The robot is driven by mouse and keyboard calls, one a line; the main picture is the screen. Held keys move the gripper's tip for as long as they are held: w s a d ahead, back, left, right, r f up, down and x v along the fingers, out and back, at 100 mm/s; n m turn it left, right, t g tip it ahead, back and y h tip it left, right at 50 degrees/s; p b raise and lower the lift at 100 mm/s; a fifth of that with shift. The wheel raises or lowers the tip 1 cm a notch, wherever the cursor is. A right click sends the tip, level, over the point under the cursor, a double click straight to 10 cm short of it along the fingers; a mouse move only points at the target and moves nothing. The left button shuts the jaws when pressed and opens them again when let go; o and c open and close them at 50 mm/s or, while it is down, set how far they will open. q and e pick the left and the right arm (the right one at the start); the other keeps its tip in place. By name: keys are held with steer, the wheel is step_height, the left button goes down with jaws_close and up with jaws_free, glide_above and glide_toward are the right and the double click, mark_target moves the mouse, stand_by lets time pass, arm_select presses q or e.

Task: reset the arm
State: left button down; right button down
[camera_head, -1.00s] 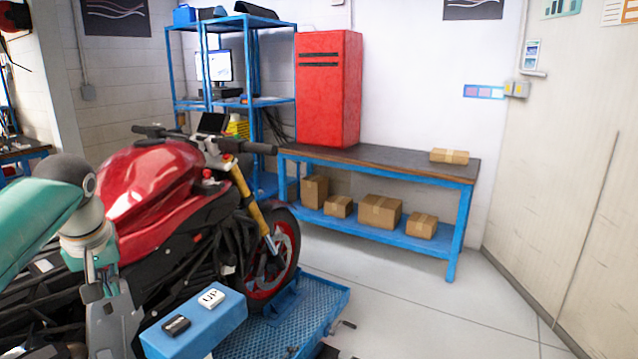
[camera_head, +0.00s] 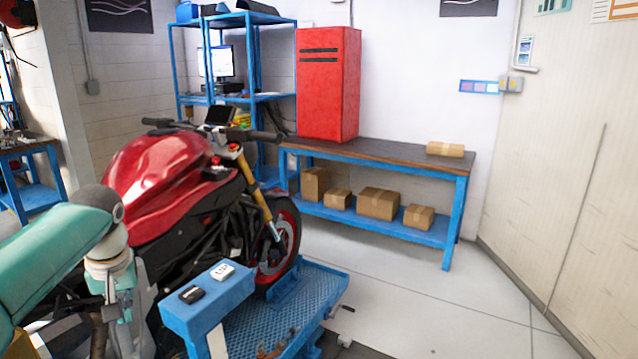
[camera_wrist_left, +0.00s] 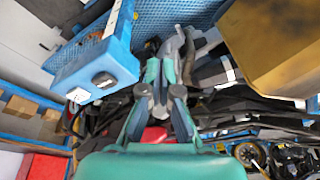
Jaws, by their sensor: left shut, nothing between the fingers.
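My left arm comes in from the left in the head view, teal with a grey wrist. My left gripper (camera_head: 130,325) points down at the lower left, beside the blue control box (camera_head: 210,318). In the left wrist view the gripper (camera_wrist_left: 163,72) has its fingers together with nothing between them. The box carries a white button (camera_head: 222,271) and a black button (camera_head: 190,294). In the left wrist view the box (camera_wrist_left: 85,62) is left of the fingers, apart from them. My right gripper is not in view.
A red motorcycle (camera_head: 155,185) stands behind my left arm, its front wheel by a blue mesh platform (camera_head: 270,325). A blue-framed bench (camera_head: 385,163) holds a red cabinet (camera_head: 328,85) and several cardboard boxes. Floor at right is clear. A tan surface (camera_wrist_left: 275,45) fills the wrist view's upper right.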

arm_select(q)
steer(key=s+d+f+m+g+h, duration=0.1)
steer(key=s+d+f+g, duration=0.2)
steer(key=f, duration=0.7)
steer(key=s+d+f+m+h, duration=0.1)
steer(key=s+d+f, duration=0.2)
steer(key=d+f, duration=0.55)
steer(key=s+d+f+m+g+h, duration=0.1)
steer(key=s+d+f+g, duration=0.15)
steer(key=f, duration=1.05)
steer(key=s+d+f+t+h, duration=0.1)
steer(key=s+d+f+h, duration=0.1)
steer(key=s+d+f, duration=0.6)
steer(key=s+d+f+t+h, duration=0.1)
steer(key=s+d+f, duration=0.3)
steer(key=s, duration=0.8)
steer(key=shift+w+a+f+m+t+b, duration=0.1)
steer(key=shift+w+m+t+b, duration=0.1)
steer(key=shift+w+t, duration=0.35)
steer(key=shift+w+a+m+t+b, duration=0.1)
steer(key=shift+w+m+t, duration=0.1)
steer(key=shift+w, duration=0.65)
steer(key=shift+w+a+f+m+t+b, duration=0.1)
steer(key=shift+w+m+t+b, duration=0.1)
steer(key=shift+w+t, duration=0.35)
